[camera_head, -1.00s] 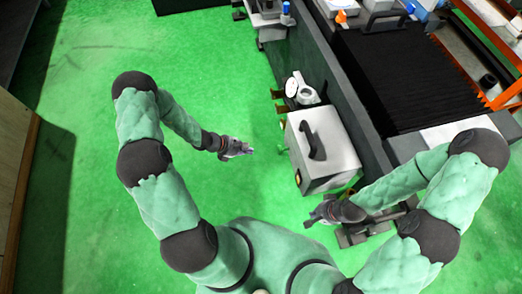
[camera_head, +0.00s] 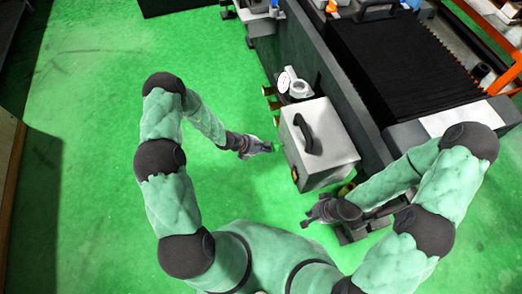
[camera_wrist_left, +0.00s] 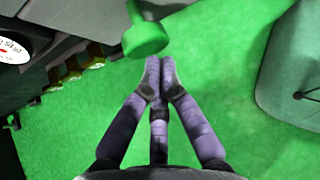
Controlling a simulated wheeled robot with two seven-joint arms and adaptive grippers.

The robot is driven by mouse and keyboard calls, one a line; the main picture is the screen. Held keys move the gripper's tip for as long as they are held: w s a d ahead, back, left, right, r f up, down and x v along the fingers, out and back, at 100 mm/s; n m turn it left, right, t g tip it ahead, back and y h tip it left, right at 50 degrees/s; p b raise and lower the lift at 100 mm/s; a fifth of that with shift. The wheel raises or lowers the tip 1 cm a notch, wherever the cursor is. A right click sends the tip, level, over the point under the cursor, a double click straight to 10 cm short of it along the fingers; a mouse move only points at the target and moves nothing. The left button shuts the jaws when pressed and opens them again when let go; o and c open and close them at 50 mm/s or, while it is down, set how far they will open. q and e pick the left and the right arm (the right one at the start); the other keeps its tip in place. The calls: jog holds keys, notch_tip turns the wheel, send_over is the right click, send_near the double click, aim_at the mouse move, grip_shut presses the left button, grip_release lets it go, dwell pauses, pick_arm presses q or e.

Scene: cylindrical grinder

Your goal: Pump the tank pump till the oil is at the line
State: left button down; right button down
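The tank is a grey box (camera_head: 330,158) with a black handle on top, standing on the green floor beside the machine. In the left wrist view a green round knob (camera_wrist_left: 146,38) on a stem is just beyond my left gripper (camera_wrist_left: 158,68), slightly to the left of its tips. The left gripper's fingers are drawn together with nothing between them. In the head view my left gripper (camera_head: 262,147) is close to the tank's left side. My right gripper (camera_head: 308,214) is below the tank, apart from it; its finger opening is unclear. I cannot make out any oil level or line.
A round white gauge (camera_head: 284,82) sits behind the tank and partly shows in the left wrist view (camera_wrist_left: 12,46). Brass fittings (camera_head: 270,97) stick out near it. The long dark machine side (camera_head: 325,75) stands to the right. Green floor (camera_head: 110,90) lies clear to the left.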

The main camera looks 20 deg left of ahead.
pick_arm(q)
jog(key=shift+d, duration=0.1)
